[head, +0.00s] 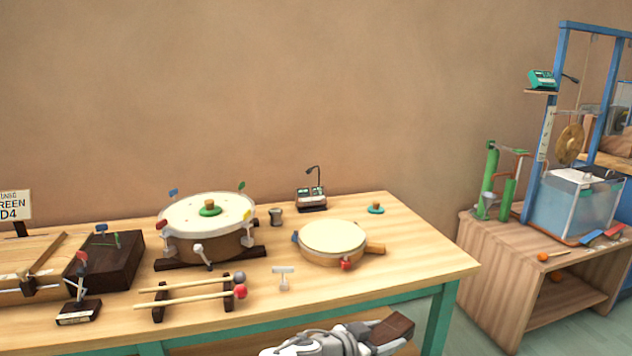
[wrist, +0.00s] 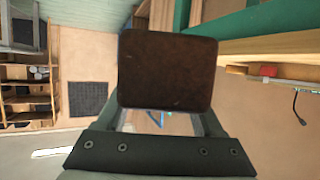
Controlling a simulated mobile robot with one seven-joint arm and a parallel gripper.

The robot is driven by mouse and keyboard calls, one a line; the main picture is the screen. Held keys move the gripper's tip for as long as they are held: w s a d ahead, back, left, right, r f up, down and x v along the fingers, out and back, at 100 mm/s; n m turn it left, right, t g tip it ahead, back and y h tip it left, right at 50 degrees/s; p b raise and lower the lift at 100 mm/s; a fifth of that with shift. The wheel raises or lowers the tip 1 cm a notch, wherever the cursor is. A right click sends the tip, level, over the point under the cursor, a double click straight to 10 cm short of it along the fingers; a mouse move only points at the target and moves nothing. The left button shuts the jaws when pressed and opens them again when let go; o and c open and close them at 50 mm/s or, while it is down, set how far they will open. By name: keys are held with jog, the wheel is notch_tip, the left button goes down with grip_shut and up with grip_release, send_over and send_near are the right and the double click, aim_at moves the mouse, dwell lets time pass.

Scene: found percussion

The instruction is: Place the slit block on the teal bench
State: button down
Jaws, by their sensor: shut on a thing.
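The slit block (head: 393,329) is a small dark brown block at the bottom of the head view. My gripper (head: 378,338) is shut on it, in front of the teal bench's front edge and low, beside the teal legs. In the wrist view the block (wrist: 168,70) fills the middle between my fingers (wrist: 168,118), showing one plain dark face; no slit can be made out. The teal bench (head: 415,270) has a pale wooden top and a teal frame.
On the bench stand a large drum (head: 208,240), a small handled drum (head: 333,243), mallets on a rack (head: 193,296), a T-shaped key (head: 283,277) and a dark box (head: 105,262). The top's right front is bare. A wooden side stand (head: 490,262) is at right.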

aim_at(385, 333)
notch_tip(385, 333, up, 14)
jog(key=p, duration=1.6)
jog(key=shift+f, duration=0.15)
